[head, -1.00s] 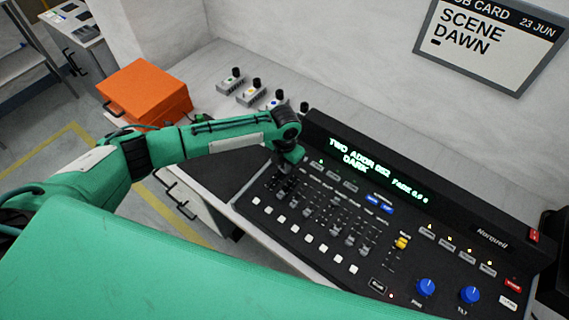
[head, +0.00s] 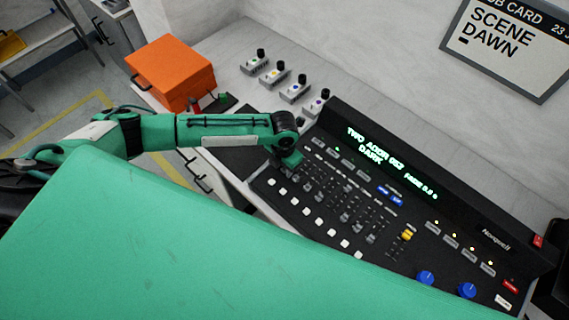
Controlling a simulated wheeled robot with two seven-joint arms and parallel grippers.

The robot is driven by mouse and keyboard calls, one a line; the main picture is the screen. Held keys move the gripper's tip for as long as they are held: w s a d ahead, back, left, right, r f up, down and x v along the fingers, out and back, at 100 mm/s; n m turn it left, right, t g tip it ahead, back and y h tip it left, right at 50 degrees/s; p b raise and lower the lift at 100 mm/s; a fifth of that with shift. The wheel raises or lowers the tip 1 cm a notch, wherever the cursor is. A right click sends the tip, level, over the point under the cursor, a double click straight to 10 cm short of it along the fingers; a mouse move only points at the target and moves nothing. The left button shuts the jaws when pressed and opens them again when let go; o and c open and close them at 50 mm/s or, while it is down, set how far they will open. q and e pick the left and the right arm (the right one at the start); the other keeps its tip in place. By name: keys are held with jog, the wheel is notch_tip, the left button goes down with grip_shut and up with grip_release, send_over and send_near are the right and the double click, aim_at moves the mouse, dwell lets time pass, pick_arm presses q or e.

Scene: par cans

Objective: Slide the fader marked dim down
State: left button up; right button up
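The black lighting console (head: 480,222) lies on the bench, its screen (head: 385,160) reading "TWO ADDR 062 DARK" and more small text. A bank of grey faders (head: 345,215) runs across its middle, with a yellow-capped fader (head: 407,235) at the right end. The labels by the faders are too small to read, so I cannot tell which is marked dim. My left gripper (head: 284,172) points down over the left end of the fader bank. Its fingers are dark and mostly hidden by the wrist. My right gripper is not in view.
An orange case (head: 172,70) stands left on the bench. Several small boxes with knobs (head: 275,72) line the wall behind. White buttons (head: 320,223) run along the faders, and blue knobs (head: 426,278) sit at the front right. A wall card (head: 500,42) reads "SCENE DAWN".

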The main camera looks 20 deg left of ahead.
aim_at(283, 169)
pick_arm(q)
jog(key=shift+w+r, duration=0.1)
jog(key=shift+r, duration=0.35)
notch_tip(283, 169, up, 13)
jog(key=b, duration=0.3)
jog(key=shift+f, duration=0.1)
dwell(0.3)
